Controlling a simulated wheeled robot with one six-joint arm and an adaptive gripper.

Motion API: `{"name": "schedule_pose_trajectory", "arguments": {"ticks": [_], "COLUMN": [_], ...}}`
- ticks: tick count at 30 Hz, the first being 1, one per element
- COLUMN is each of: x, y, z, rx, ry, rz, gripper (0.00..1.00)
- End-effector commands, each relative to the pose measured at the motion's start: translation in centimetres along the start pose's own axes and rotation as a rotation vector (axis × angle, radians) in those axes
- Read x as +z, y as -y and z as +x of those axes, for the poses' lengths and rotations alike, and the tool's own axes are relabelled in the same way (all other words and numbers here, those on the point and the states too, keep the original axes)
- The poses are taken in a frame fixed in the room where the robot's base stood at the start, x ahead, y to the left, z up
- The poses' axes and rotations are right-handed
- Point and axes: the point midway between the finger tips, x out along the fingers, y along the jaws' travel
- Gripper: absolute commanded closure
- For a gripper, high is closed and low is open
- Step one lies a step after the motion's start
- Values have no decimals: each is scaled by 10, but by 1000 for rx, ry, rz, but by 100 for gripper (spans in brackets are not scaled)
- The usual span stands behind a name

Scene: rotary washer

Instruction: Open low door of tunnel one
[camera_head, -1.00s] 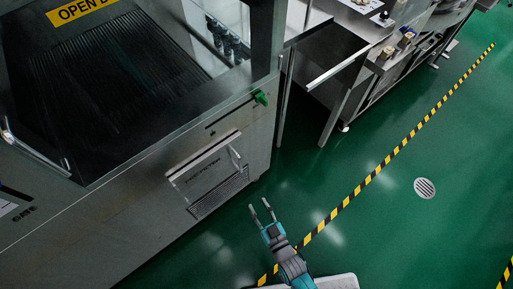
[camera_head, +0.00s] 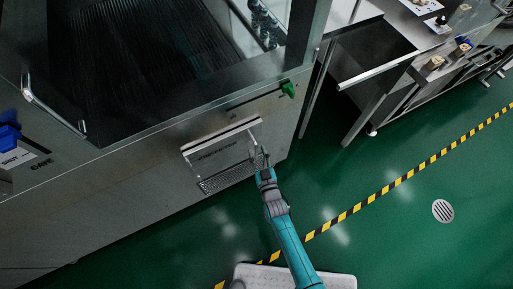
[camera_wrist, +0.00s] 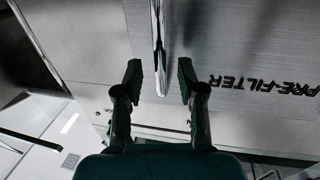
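The low door (camera_head: 218,155) is a grey metal panel marked PRE-FILTER, low on the front of the tunnel machine (camera_head: 130,185). It also shows in the wrist view (camera_wrist: 245,45). I cannot tell for sure whether it is fully shut. My gripper (camera_head: 260,156) is at that side of the door. In the wrist view my gripper (camera_wrist: 160,78) is open, with one finger on each side of the handle and a gap to both.
A green knob (camera_head: 288,89) is above and right of the door. A steel table (camera_head: 375,75) stands at the right. Green floor (camera_head: 400,225) with a yellow-black stripe (camera_head: 372,200) is clear to the right.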

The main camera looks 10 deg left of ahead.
Motion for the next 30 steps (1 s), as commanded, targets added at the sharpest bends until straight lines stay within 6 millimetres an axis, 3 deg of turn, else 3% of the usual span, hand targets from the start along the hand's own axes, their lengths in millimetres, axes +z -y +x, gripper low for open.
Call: {"name": "schedule_pose_trajectory", "arguments": {"ticks": [6, 17, 21, 22, 30], "x": [0, 0, 0, 0, 0], "y": [0, 0, 0, 0, 0], "z": [19, 22, 22, 22, 22], "rx": [0, 0, 0, 0, 0], "ry": [0, 0, 0, 0, 0], "rz": [0, 0, 0, 0, 0], "gripper": [61, 61, 96, 100, 100]}}
